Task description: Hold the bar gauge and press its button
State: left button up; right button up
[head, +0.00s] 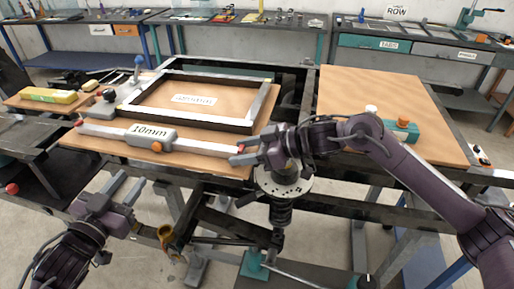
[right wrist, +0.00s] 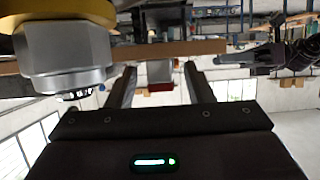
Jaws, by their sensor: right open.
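The bar gauge (head: 190,144) is a long grey bar marked 10mm, with red ends and an orange button (head: 157,147) on its body. It lies along the front of the left wooden board. My right gripper (head: 238,154) is open at the bar's right end. In the right wrist view, its two fingers (right wrist: 160,92) stand apart with a small grey and red piece seen between them, which looks like the bar's end. I cannot tell whether they touch it. My left gripper (head: 128,183) is open and empty, lower left, in front of the board and apart from the gauge.
A metal frame (head: 248,124) lies behind the gauge on the board. A round flange with a spring (head: 283,186) hangs just right of the board. A yellow block (head: 48,96) is at far left. The right board (head: 375,95) is mostly clear, with a green block (head: 402,130).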

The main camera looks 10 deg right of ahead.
jog(key=shift+a, duration=0.15)
grip_shut()
dwell(0.5)
jog(key=shift+f, duration=0.1)
dwell(0.8)
